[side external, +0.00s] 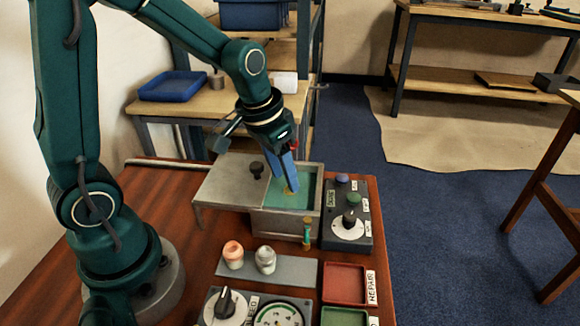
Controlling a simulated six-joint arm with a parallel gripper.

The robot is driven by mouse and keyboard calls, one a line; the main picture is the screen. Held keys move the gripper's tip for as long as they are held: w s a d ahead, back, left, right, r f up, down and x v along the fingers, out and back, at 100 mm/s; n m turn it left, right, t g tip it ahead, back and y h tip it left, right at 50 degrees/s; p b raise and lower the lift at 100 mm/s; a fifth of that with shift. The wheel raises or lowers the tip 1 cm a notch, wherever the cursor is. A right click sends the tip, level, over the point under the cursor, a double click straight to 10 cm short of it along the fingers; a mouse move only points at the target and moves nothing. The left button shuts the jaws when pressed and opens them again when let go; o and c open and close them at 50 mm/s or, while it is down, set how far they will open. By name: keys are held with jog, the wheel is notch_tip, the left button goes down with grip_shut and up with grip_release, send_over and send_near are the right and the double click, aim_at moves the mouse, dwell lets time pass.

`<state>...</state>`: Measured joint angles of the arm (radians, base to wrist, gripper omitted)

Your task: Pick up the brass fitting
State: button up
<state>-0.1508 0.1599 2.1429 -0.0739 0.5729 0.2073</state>
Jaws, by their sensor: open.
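My gripper (287,187) points down into an open metal tank (285,222) that holds teal liquid (302,197). Its blue fingers are open, with their tips at or just above the liquid. A small yellow, brass-coloured piece (291,191) shows right at the fingertips, partly hidden by them. It looks like the brass fitting, but it is too small to tell its shape or whether the fingers touch it. A slim brass and green upright piece (307,233) stands at the tank's front right corner.
A grey lid (228,182) with a black knob covers the tank's left side. A control box (347,232) with knobs stands right of the tank.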

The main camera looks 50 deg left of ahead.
aim_at(290, 197)
jog(key=shift+x, duration=2.8)
jog(key=shift+w, duration=0.1)
grip_shut()
